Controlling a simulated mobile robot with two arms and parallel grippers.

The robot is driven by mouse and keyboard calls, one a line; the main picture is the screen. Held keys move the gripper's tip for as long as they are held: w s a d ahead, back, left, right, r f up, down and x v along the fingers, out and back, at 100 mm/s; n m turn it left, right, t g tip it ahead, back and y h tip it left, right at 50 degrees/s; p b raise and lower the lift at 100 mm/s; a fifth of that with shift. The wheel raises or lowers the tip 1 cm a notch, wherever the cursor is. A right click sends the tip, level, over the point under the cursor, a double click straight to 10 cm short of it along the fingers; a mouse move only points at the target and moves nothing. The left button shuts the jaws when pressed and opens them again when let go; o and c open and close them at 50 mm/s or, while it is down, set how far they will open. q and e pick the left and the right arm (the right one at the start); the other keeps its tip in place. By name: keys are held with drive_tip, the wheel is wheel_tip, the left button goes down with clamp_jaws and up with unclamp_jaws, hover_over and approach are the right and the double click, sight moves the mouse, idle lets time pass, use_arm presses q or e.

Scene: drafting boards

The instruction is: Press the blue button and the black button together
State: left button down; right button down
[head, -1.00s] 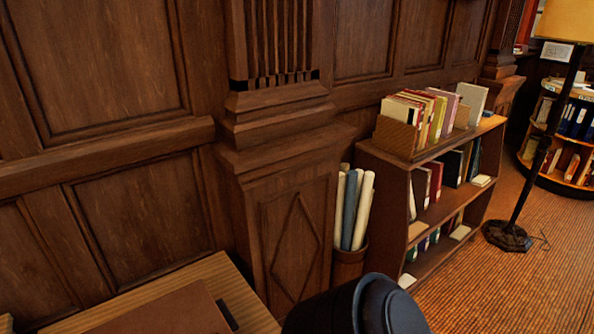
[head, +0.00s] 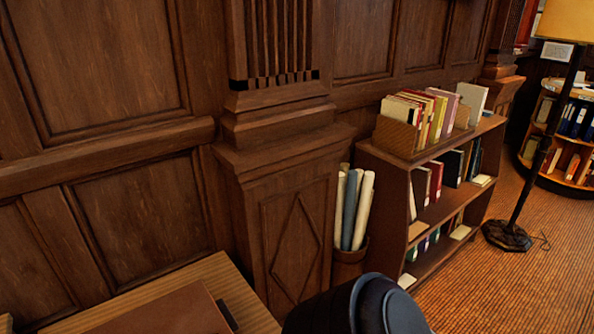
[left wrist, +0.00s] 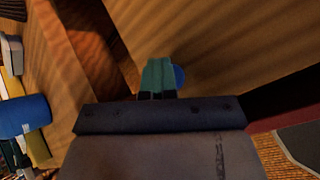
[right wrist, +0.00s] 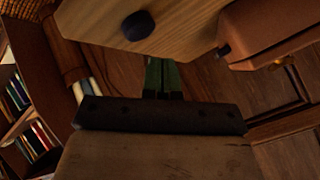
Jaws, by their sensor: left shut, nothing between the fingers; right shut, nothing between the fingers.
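The blue button (left wrist: 180,76) shows in the left wrist view on a wooden surface, partly hidden behind the fingertips of my left gripper (left wrist: 160,78). The fingers are shut and empty, right at the button; I cannot tell whether they touch it. The black button (right wrist: 138,25) is a dark round disc on a pale wooden panel in the right wrist view. My right gripper (right wrist: 163,75) is shut and empty, with its tips near the panel's edge, below and right of the button in the picture and apart from it. The head view shows neither button nor gripper.
A wooden desk top (head: 245,300) with a brown case (head: 165,312) is at the head view's lower left. A bookshelf (head: 400,205), rolled papers (head: 350,210) and a floor lamp (head: 535,170) stand to the right. A brown case (right wrist: 275,30) lies right of the black button.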

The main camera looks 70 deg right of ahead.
use_arm(q)
drive_tip(key=shift+f, duration=0.1)
use_arm(e)
drive_tip(key=shift+r, duration=2.15)
